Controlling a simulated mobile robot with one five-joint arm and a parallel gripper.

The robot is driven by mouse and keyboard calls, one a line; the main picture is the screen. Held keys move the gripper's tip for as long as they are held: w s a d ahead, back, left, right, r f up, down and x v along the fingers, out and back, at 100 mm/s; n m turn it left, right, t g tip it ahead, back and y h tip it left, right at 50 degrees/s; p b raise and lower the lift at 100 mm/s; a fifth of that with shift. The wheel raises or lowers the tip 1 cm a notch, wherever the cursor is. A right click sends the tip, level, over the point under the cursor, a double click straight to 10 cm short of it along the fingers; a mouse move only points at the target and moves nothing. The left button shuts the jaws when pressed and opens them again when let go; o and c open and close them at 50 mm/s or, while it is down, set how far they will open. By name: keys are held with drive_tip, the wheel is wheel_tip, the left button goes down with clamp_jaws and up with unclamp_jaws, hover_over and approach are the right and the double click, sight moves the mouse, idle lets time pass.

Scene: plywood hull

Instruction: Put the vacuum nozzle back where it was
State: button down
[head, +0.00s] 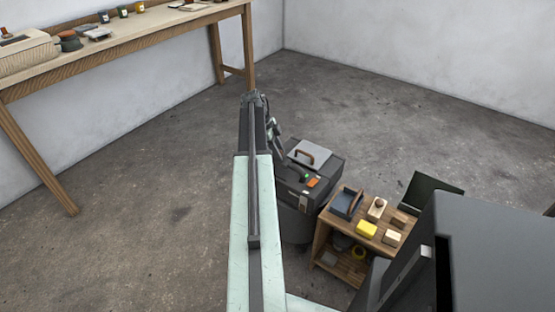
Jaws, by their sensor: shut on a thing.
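My gripper (275,130) is at the far end of my arm, just left of and above the dark vacuum unit (325,169). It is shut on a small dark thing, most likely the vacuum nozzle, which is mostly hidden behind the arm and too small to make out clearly. The vacuum unit is a grey-black box on the floor, with a pale lid, a brown handle, and an orange and a green spot on its top. I cannot tell whether the held thing touches the unit.
A small wooden cart (330,225) with a yellow block (366,229), brushes and other blocks stands right of the unit. A dark cabinet-like shape fills the lower right. A long wooden workbench (135,40) runs along the left wall. The floor between is clear.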

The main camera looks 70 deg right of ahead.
drive_tip(key=shift+w+d, duration=0.15)
drive_tip(key=shift+d, duration=0.05)
wheel_tip(320, 180, down, 4)
drive_tip(key=b, duration=0.4)
drive_tip(key=shift+w+d, duration=0.15)
drive_tip(key=shift+r, duration=0.25)
drive_tip(key=shift+f, duration=0.2)
drive_tip(key=c, duration=1)
unclamp_jaws()
drive_tip(key=shift+c, duration=0.2)
drive_tip(key=shift+r, duration=0.1)
